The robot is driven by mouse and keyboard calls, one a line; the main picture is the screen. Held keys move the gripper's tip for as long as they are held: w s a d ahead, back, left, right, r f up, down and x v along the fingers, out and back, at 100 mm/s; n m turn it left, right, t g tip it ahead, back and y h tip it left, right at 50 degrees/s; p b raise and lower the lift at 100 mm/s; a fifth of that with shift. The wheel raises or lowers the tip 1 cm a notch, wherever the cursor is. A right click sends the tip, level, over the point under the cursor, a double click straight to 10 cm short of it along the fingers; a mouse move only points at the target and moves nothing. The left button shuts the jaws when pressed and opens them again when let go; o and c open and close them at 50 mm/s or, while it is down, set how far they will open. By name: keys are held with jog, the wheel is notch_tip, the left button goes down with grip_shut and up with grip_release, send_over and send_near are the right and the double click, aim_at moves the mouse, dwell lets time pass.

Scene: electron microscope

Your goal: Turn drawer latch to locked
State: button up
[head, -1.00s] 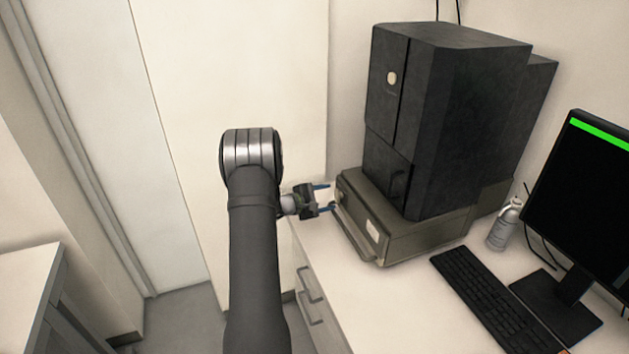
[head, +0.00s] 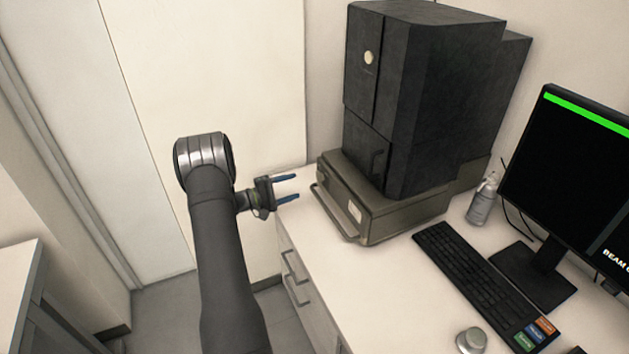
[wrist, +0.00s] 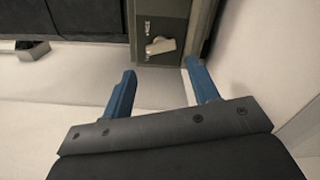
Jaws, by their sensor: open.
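The drawer latch (wrist: 160,45) is a small pale lever on a dark plate in the wrist view. It lies roughly level, slightly tilted, just beyond and between my fingertips. I cannot make it out in the head view. The drawer unit (head: 400,217) is the low grey-green base under the tall black instrument, with a bar handle (head: 330,212) along its front. My gripper (head: 297,187) is open and empty, left of the drawer's far front corner, with a gap to it. Its two blue fingers also show in the wrist view (wrist: 160,67), apart from the latch.
The black microscope housing (head: 430,95) stands on the drawer unit. A keyboard (head: 470,280), spray bottle (head: 482,200), monitor (head: 575,190) and round knob (head: 470,341) are to the right. The white bench (head: 370,290) is clear in front of the drawer.

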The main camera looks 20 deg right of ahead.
aim_at(317, 178)
jog(key=d, duration=0.9)
jog(key=c, duration=0.7)
jog(key=shift+w+r+n, duration=0.15)
jog(key=shift+n, duration=2.55)
jog(key=o, duration=0.7)
jog(key=a, duration=1.7)
jog(key=shift+a, duration=0.25)
jog(key=shift+d, duration=0.1)
